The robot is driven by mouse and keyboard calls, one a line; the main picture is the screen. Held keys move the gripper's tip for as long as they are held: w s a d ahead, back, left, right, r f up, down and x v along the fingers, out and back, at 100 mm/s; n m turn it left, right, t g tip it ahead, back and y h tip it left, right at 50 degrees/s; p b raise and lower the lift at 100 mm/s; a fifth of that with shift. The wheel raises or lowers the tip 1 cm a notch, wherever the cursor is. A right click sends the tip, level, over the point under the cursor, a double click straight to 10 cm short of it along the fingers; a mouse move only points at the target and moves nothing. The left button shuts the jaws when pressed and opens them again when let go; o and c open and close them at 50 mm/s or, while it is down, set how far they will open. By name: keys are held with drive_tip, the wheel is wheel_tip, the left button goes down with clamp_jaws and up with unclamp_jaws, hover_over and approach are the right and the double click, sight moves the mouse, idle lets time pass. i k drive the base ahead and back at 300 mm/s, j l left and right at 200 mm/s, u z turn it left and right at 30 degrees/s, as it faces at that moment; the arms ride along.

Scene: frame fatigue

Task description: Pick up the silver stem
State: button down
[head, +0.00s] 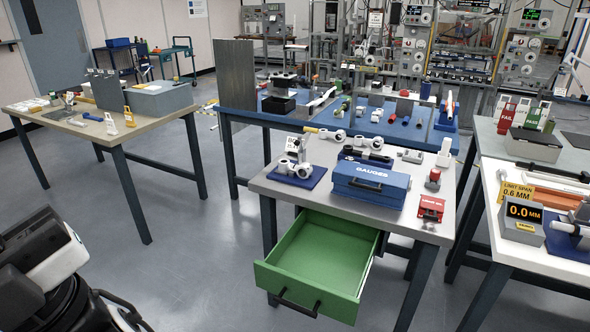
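Several silver parts that could be stems are in the head view. A group of silver cylindrical parts (297,168) rests on a dark blue mat (312,183) at the left of the near middle table. More small silver parts (340,136) lie behind it, near that table's back edge. I cannot tell which one is the silver stem. Black and white links of my arm show at the lower left, well apart from these parts. My gripper's fingertips are not in view.
A green drawer (318,257) stands open below the near table (400,222). A blue gauges box (371,184) and a red block (431,208) sit right of the mat. A side table (150,118) stands left. The grey floor (190,255) between is clear.

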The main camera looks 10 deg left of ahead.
sight(285, 165)
drive_tip(key=i+l+u, duration=0.3)
drive_tip(key=i+l, duration=0.15)
drive_tip(key=i+l+u, duration=0.15)
drive_tip(key=i+l, duration=0.15)
drive_tip(key=i, duration=0.15)
drive_tip(key=i+l+u, duration=0.2)
drive_tip(key=i+l, duration=0.15)
drive_tip(key=i, duration=0.1)
